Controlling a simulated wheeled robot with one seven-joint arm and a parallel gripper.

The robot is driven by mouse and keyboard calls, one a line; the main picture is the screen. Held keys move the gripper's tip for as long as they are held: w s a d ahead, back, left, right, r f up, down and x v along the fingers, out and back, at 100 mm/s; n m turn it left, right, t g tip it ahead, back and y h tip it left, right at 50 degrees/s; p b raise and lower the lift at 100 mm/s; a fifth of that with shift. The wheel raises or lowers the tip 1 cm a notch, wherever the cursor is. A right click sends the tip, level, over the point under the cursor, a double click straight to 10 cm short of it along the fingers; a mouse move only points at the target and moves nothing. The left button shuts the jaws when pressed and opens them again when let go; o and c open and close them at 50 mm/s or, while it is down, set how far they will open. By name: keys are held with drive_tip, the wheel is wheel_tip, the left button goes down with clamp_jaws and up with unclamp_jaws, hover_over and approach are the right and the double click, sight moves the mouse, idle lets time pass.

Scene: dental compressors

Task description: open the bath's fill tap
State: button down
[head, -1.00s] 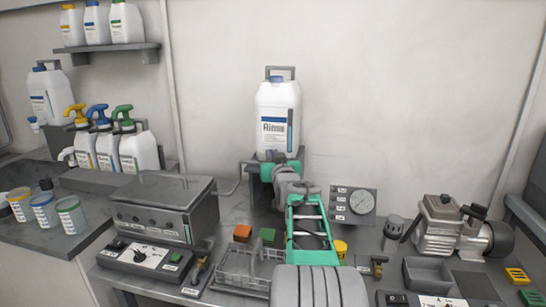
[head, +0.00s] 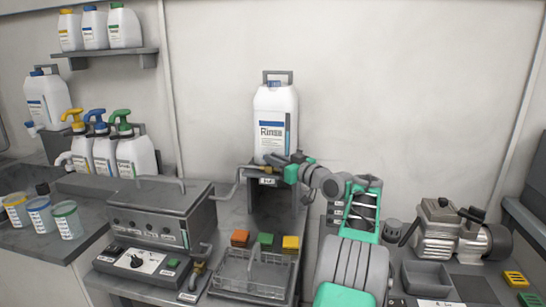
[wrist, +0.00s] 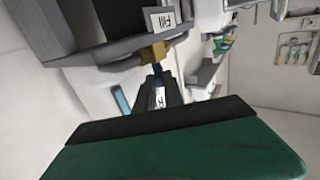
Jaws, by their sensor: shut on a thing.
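The fill tap has a brass body (head: 266,169) on the stand under the white Rinse jug (head: 275,125), above a "Fill" label (head: 268,181). In the wrist view the brass body (wrist: 153,52) sits beside the "Fill" label, with a small blue part (wrist: 157,69) of the tap running toward my fingers. My gripper (head: 279,160) reaches in from the right at the tap and is shut on its handle. In the wrist view the dark fingers (wrist: 160,93) close around it. Most of the handle is hidden by the fingers, so its exact angle is unclear.
The grey bath (head: 160,212) stands left of the stand, with a pipe (head: 228,192) between them. A wire basket (head: 252,275) and orange, green and yellow blocks (head: 265,240) lie in front. A compressor (head: 440,235) stands at the right.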

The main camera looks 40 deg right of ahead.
drive_tip(key=y+p, duration=0.1)
drive_tip(key=n+y+p, duration=0.1)
drive_tip(key=p, duration=0.1)
drive_tip(key=shift+d+r, duration=0.2)
drive_tip(key=shift+r, duration=0.1)
drive_tip(key=shift+f+n+y+p, duration=0.1)
drive_tip(key=shift+n+y+p, duration=0.5)
drive_tip(key=shift+y+p, duration=0.1)
drive_tip(key=shift+f+n+g+y+p, duration=0.15)
drive_tip(key=shift+n+g+y+p, duration=0.15)
drive_tip(key=shift+y+p, duration=0.3)
drive_tip(key=c, duration=1.4)
unclamp_jaws()
drive_tip(key=shift+w, duration=0.1)
drive_tip(key=shift+c, duration=0.2)
